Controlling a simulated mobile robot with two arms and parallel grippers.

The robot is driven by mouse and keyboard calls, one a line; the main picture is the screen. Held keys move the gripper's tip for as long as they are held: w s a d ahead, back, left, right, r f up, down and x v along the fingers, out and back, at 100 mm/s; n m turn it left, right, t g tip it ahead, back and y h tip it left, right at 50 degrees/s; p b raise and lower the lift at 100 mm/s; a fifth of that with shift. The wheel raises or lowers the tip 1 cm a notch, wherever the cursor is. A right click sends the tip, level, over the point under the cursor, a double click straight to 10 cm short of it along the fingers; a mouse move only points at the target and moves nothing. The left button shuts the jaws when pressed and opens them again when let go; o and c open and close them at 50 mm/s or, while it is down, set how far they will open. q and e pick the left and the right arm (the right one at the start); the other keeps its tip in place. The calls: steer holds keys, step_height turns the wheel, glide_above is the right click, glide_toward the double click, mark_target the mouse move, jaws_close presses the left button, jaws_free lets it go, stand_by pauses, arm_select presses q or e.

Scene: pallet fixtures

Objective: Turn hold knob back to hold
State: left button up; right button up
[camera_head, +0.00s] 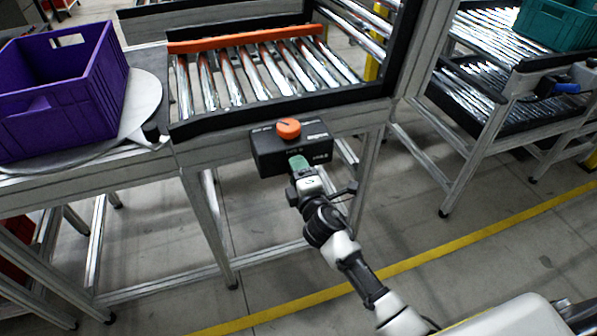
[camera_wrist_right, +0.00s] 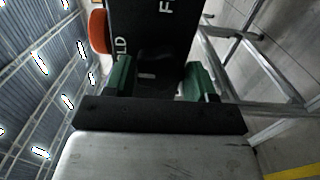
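The knob's pointer direction is hard to make out. My left gripper is not in view.
A purple crate (camera_head: 60,105) stands on a round plate (camera_head: 148,98) at the left. An orange bar (camera_head: 245,39) lies across the rollers (camera_head: 250,75). A teal crate (camera_head: 555,24) is on another conveyor at the right. The floor in front is clear, with a yellow line (camera_head: 440,248).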

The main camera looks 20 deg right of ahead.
steer(key=o, duration=0.3)
steer(key=shift+s, duration=0.1)
steer(key=s, duration=1)
steer(key=shift+s+d, duration=0.2)
steer(key=shift+s, duration=0.1)
